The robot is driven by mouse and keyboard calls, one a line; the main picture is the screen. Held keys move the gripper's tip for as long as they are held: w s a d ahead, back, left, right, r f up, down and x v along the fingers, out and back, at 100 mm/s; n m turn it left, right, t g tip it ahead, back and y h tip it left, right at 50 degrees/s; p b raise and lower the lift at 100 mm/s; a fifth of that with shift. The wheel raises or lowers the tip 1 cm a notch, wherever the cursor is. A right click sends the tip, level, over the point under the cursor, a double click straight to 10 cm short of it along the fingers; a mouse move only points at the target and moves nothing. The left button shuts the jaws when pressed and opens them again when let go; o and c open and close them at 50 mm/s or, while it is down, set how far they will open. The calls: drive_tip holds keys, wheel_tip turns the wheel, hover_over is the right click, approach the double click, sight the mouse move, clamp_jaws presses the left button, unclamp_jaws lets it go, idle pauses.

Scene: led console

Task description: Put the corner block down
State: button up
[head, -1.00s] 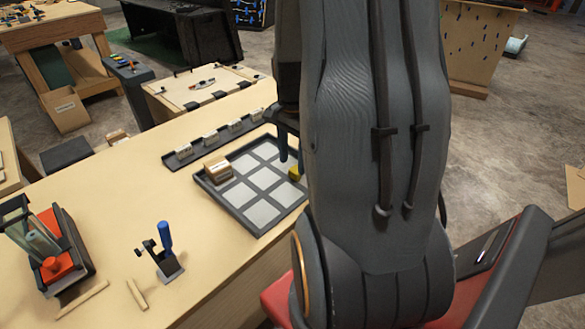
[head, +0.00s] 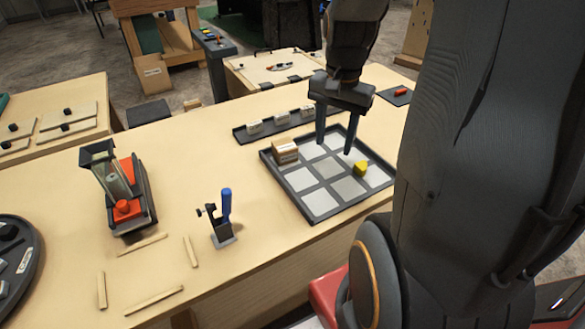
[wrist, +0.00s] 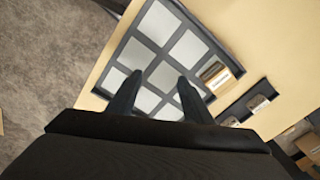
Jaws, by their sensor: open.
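No label tells me which piece is the corner block. A tan, white-labelled block (head: 285,152) sits in the tray's left corner cell and also shows in the wrist view (wrist: 214,73). My gripper (head: 334,149) is open over the tray, fingers pointing down with nothing between them, left of and apart from the yellow block. In the wrist view, the open fingers (wrist: 158,80) stand over pale cells; the yellow block does not show there.
A dark rack (head: 281,125) with several labelled pieces lies behind the tray. A blue-handled clamp (head: 223,220) and a red-and-black device (head: 125,195) stand to the left, with loose wooden sticks (head: 190,251). The table between clamp and tray is clear.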

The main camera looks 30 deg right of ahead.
drive_tip(key=s+a+f+n, duration=0.1)
drive_tip(key=a+n, duration=0.4)
drive_tip(key=a, duration=0.2)
drive_tip(key=s+a+f+n, duration=0.1)
drive_tip(key=s+a+n, duration=0.1)
drive_tip(key=a+n, duration=0.4)
drive_tip(key=shift+s+a+f+t, duration=0.3)
drive_tip(key=shift+a+f+t, duration=0.1)
drive_tip(key=shift+a, duration=0.35)
